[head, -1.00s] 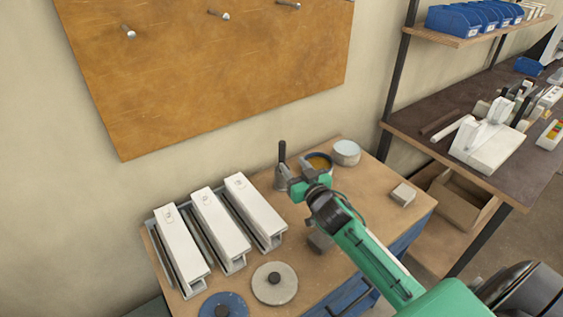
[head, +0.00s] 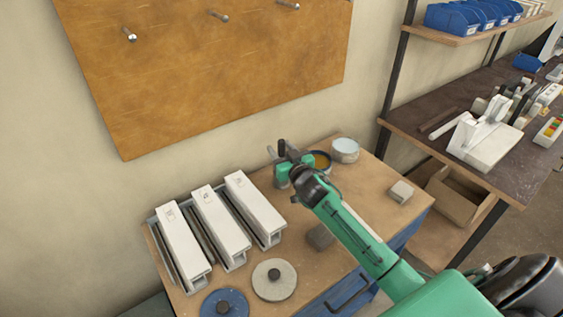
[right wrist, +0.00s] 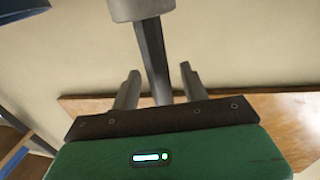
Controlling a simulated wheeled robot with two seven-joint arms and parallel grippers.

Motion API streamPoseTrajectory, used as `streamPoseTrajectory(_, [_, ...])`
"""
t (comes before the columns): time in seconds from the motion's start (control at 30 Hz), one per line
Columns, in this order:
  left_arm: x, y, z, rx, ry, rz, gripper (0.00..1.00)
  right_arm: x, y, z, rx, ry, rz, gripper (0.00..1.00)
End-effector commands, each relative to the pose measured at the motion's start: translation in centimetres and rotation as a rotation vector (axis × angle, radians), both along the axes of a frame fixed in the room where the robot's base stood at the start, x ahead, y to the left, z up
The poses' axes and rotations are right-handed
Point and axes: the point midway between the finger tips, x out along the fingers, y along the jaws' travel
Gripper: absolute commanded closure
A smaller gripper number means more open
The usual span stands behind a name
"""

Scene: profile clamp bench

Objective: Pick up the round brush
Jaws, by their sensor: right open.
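The round brush (head: 282,146) stands upright near the back of the wooden bench. In the head view only its dark handle top shows clearly; my gripper hides the rest. In the right wrist view its dark handle (right wrist: 151,50) runs between my fingers, with a grey round part (right wrist: 141,8) at the top of the picture. My right gripper (head: 277,157) is open at the handle, one finger on each side, and it also shows in the right wrist view (right wrist: 160,80). I cannot tell whether a finger touches the handle. My left gripper is not in view.
Several white profiles (head: 213,225) lie in a rack at the left. A bowl (head: 321,161) and pale tin (head: 345,149) stand close to the right gripper. A grey block (head: 400,192) sits farther right.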

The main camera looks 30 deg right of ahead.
Motion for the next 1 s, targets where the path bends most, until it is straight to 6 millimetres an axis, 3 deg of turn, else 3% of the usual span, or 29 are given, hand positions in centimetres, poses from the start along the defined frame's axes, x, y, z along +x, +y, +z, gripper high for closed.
streamPoseTrajectory(0.07, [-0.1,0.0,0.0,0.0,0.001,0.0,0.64,0.0,0.0,0.0,0.0,0.0,0.0,0.57])
streamPoseTrajectory(0.3, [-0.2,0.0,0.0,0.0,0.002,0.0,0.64,0.0,0.0,0.0,0.0,0.0,0.0,1.0])
streamPoseTrajectory(0.73, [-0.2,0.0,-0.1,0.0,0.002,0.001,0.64,0.0,0.0,1.0,0.0,-0.003,-0.001,1.0])
streamPoseTrajectory(1.0, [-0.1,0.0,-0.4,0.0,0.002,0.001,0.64,0.0,-0.1,5.5,-0.002,-0.007,0.0,1.0])
